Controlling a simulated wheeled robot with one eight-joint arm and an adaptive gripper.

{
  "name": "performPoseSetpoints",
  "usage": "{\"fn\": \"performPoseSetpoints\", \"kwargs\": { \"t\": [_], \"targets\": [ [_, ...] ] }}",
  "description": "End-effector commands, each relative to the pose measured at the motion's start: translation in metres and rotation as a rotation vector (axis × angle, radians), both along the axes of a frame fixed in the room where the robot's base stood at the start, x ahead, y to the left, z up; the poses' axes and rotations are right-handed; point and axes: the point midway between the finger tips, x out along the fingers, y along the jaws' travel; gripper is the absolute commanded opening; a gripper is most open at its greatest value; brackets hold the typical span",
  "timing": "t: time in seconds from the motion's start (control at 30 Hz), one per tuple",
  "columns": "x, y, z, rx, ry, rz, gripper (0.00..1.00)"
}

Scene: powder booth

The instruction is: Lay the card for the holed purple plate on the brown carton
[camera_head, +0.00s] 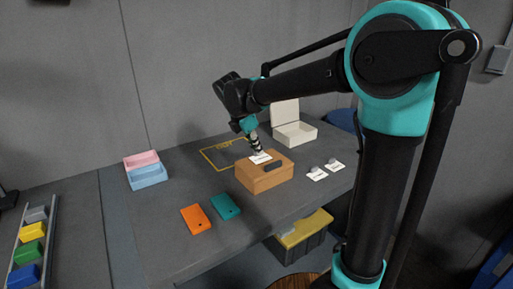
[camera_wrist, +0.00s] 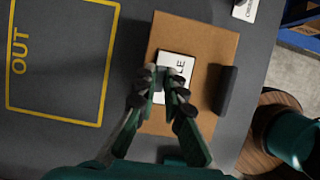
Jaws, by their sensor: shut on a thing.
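My gripper (camera_wrist: 168,82) is shut on a white card (camera_wrist: 181,64) with dark print; the letters "LE" show and the fingers hide the rest. The card is over the top of the brown carton (camera_wrist: 205,38); I cannot tell whether it touches it. In the head view my gripper (camera_head: 257,150) points down at the carton (camera_head: 266,182), with the card (camera_head: 261,158) at its tips. A dark bar (camera_wrist: 227,90) lies along the carton's right side in the wrist view. No purple plate shows.
Two white cards with grey knobs (camera_head: 316,174) (camera_head: 334,165) lie right of the carton. Orange (camera_head: 195,219) and teal (camera_head: 225,207) plates lie in front. An open cream box (camera_head: 295,132) stands behind. A yellow outline marked OUT (camera_wrist: 60,118) is left of the carton.

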Motion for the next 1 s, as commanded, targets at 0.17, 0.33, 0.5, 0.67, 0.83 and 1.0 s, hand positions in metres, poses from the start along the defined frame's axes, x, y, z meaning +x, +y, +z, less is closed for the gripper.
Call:
{"fn": "performPoseSetpoints", "kwargs": {
  "t": [0.17, 0.33, 0.5, 0.67, 0.83, 1.0],
  "targets": [
    [0.0000, 0.0000, 0.0000, 0.000, 0.000, 0.000, 0.00],
    [0.0000, 0.0000, -0.0009, 0.000, 0.000, 0.000, 0.00],
    [0.0000, 0.0000, -0.0028, 0.000, 0.000, 0.000, 0.00],
    [0.0000, 0.0000, -0.0029, 0.000, 0.000, 0.000, 0.24],
    [0.0000, 0.0000, -0.0029, 0.000, 0.000, 0.000, 0.34],
    [0.0000, 0.0000, -0.0027, 0.000, 0.000, 0.000, 0.34]
  ]
}}
